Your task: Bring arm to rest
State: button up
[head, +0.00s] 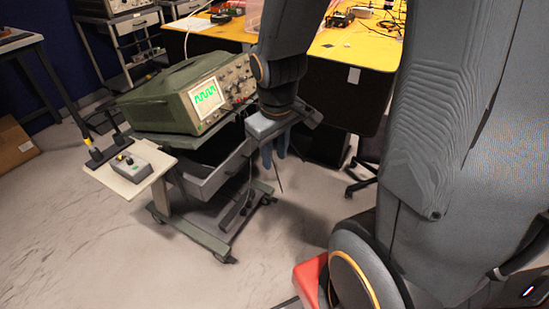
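My arm comes down from the top of the head view, with large grey links filling the right side. My gripper (276,150) hangs at the end of the arm, pointing down, in front of the yellow-topped bench and right of the oscilloscope cart. Its bluish fingers look close together, but the gap between them is too small to judge. I see no object clearly held; a thin dark line runs below the fingers.
A green oscilloscope (160,103) with a lit waveform sits on a wheeled cart (208,235) with an open drawer (215,172). A small grey box (143,165) rests on a side shelf (107,178). The cluttered yellow bench (360,50) stands behind. Floor at lower left is clear.

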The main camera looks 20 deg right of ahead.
jog(key=shift+s+a+r+m, duration=0.1)
jog(key=shift+s+a+m, duration=0.3)
jog(key=shift+s, duration=0.3)
jog(key=s+m, duration=0.1)
jog(key=s+a+r+m+g, duration=0.1)
jog(key=s, duration=0.1)
jog(key=s+a+m+g, duration=0.1)
jog(key=s, duration=0.1)
jog(key=shift+s+a+r+y, duration=0.1)
jog(key=shift+r+y, duration=0.05)
jog(key=shift+y, duration=0.15)
